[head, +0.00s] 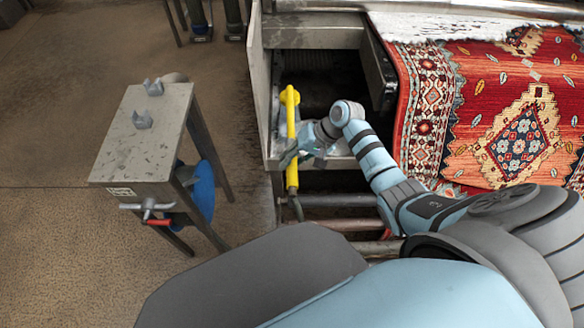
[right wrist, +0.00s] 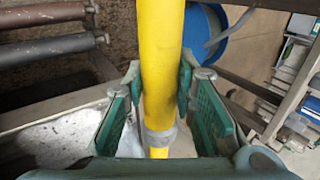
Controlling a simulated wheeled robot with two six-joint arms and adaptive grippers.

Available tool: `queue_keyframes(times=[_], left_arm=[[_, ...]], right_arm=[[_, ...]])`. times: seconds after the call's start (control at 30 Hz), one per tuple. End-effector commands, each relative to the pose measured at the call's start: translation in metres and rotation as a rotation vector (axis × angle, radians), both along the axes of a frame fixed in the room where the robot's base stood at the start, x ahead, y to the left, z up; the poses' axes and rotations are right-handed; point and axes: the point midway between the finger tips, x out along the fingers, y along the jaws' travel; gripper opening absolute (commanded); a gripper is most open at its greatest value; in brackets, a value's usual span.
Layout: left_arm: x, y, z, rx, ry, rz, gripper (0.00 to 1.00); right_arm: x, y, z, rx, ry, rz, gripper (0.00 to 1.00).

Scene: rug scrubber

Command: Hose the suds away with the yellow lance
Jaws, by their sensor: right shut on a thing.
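The yellow lance (head: 291,130) stretches lengthwise in the head view, beside the left edge of the rug's machine. My right gripper (head: 296,153) is closed around its middle. In the right wrist view the lance (right wrist: 161,60) runs between the two green fingers of the gripper (right wrist: 160,85), which touch it on both sides. A grey band circles the lance below the fingers. The red patterned rug (head: 500,110) lies to the right, with white suds (head: 450,27) along its far edge. My left gripper is not in view.
A grey metal stand (head: 147,135) with two small brackets on top is at left. A blue hose reel (head: 200,195) and a red-handled valve (head: 155,212) are on it. Metal rollers (head: 335,200) lie below the lance. The brown floor at left is mostly clear.

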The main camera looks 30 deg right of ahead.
Motion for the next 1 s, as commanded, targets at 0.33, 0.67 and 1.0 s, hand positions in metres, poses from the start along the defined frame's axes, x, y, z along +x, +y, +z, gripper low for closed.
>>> queue_keyframes(times=[0.33,0.67,1.0], left_arm=[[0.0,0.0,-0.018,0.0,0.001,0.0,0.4],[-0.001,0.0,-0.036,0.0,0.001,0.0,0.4],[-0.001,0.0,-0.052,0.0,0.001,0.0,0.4]], right_arm=[[0.021,-0.009,-0.001,0.0,-0.004,0.0,0.0],[0.039,-0.018,-0.001,0.001,-0.005,0.001,0.0],[0.054,-0.026,0.0,0.001,-0.003,0.0,0.0]])
